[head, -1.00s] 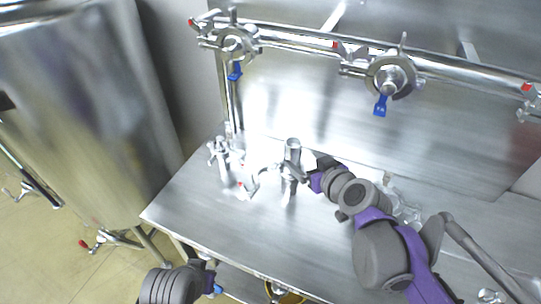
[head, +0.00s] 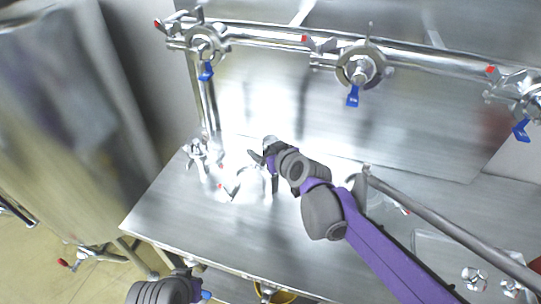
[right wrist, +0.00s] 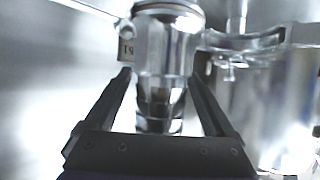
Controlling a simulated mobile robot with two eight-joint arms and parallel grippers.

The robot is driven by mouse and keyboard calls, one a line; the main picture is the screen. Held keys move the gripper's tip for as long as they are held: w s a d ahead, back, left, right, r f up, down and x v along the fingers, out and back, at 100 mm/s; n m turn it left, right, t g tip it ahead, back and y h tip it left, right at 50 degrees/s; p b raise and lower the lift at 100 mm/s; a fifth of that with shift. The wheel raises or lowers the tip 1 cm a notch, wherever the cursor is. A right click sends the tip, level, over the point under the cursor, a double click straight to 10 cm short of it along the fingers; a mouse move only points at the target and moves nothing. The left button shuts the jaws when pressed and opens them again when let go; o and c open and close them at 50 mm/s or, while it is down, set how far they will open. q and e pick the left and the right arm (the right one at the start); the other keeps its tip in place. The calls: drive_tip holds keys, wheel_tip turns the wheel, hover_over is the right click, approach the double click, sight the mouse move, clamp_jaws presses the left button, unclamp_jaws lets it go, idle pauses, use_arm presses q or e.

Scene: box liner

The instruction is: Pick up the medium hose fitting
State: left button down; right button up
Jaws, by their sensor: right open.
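An upright shiny metal cylinder, apparently the medium hose fitting (head: 270,140), stands on the steel table; in the head view my right gripper (head: 262,158) partly hides it. In the right wrist view the fitting (right wrist: 167,45) is between the two dark fingers of my right gripper (right wrist: 160,82), with visible gaps on its sides. The right gripper is open. Part of my left arm shows at the bottom left of the head view, its gripper (head: 190,276) too small and cut off to read.
Clamps and valve parts (head: 200,152) stand on the table (head: 165,215) left of the fitting. Another large metal part (right wrist: 265,95) is close on the right in the right wrist view. A pipe with blue-handled valves (head: 270,36) runs along the back. A large tank (head: 60,110) is at left.

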clamp_jaws()
idle(0.4)
drive_tip(key=shift+r, duration=0.15)
